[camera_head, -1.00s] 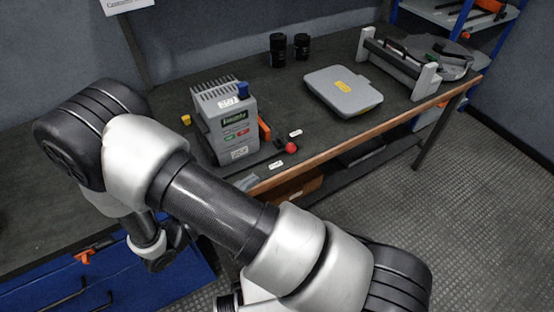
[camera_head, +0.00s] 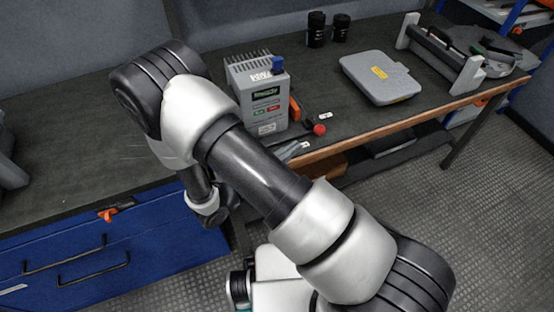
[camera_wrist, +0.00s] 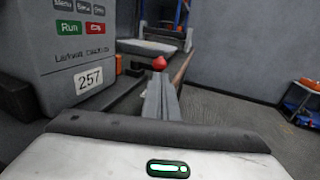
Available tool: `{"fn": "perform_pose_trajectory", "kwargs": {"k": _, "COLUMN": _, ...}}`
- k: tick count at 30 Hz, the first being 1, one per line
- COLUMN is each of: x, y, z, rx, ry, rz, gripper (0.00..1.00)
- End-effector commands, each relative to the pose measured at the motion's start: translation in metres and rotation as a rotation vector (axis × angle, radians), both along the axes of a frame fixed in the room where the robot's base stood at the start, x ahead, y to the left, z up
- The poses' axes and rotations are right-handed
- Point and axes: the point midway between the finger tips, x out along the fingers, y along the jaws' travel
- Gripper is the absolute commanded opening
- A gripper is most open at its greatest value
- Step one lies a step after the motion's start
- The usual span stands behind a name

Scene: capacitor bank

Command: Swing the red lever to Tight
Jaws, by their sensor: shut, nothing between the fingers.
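The red lever shows as a round red knob (camera_head: 319,129) beside the front base of a grey capacitor unit (camera_head: 265,112), near the bench edge. A dark arm seems to run from the knob toward the unit. A small white label (camera_head: 326,115) lies just behind the knob; its text is too small to read. My gripper (camera_head: 291,150) is shut and empty, low over the bench edge, left of and nearer than the knob. In the wrist view, the shut fingers (camera_wrist: 163,80) point at the red knob (camera_wrist: 159,63), which shows just beyond their tips. Whether they touch is unclear.
A grey flat case (camera_head: 380,78), two black cylinders (camera_head: 328,30) and a clamp-like fixture (camera_head: 440,55) are farther along the bench. Open floor lies to the right.

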Motion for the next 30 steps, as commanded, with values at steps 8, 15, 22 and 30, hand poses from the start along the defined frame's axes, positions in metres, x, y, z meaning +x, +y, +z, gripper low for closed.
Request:
{"fn": "perform_pose_trajectory", "kwargs": {"k": 8, "x": 0.028, "y": -0.04, "z": -0.001, "rx": 0.001, "ry": -0.001, "rz": -0.003, "gripper": 0.0}}
{"fn": "perform_pose_trajectory", "kwargs": {"k": 15, "x": 0.037, "y": -0.051, "z": 0.0, "rx": 0.0, "ry": 0.0, "rz": 0.0, "gripper": 0.0}}
{"fn": "perform_pose_trajectory", "kwargs": {"k": 22, "x": 0.037, "y": -0.051, "z": 0.0, "rx": 0.0, "ry": 0.0, "rz": 0.0, "gripper": 0.0}}
{"fn": "perform_pose_trajectory", "kwargs": {"k": 30, "x": 0.036, "y": -0.055, "z": 0.0, "rx": -0.001, "ry": 0.002, "rz": 0.016, "gripper": 0.0}}
